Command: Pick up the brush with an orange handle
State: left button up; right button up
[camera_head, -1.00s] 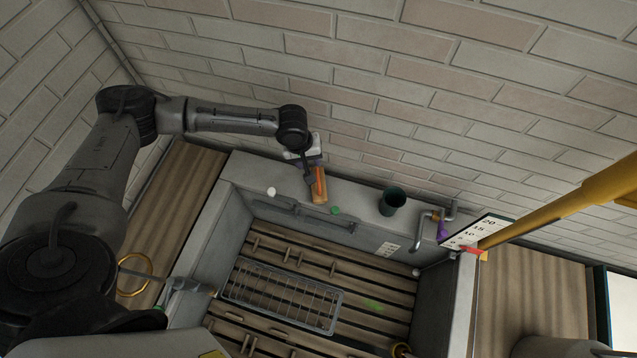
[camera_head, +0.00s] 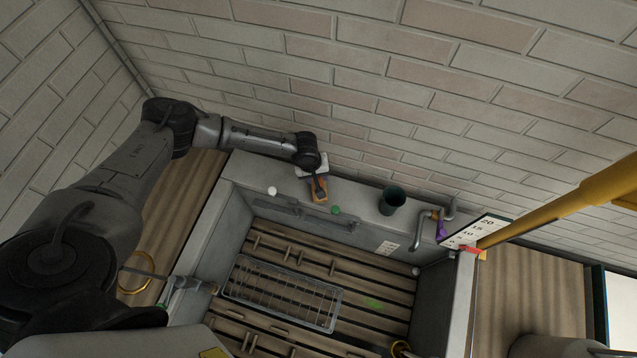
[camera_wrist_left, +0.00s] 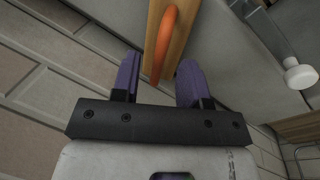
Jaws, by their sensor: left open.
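The brush (camera_head: 320,197) with its orange handle lies on the sink's back ledge, mostly covered by my left gripper in the head view. In the left wrist view the orange handle (camera_wrist_left: 163,42) runs along a pale wooden body and reaches down toward the gap between my fingers. My left gripper (camera_wrist_left: 160,78) has its two purple fingers apart, one on each side of the handle's near end. In the head view this gripper (camera_head: 316,188) is over the brush. I cannot tell whether the fingers touch it.
A white knob (camera_head: 271,191), a green round thing (camera_head: 335,210) and a dark green cup (camera_head: 391,201) are near the brush on the ledge. A tap (camera_head: 424,228) stands farther right. A wire rack (camera_head: 281,294) lies in the slatted basin. The brick wall rises close behind.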

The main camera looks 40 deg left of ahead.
pick_arm(q)
jog(key=shift+w+d+f, duration=0.1)
jog(key=shift+w+f, duration=0.05)
jog(key=shift+f, duration=0.55)
jog(key=shift+w+d+f, duration=0.1)
jog(key=shift+f, duration=0.6)
jog(key=shift+c, duration=0.2)
grip_shut()
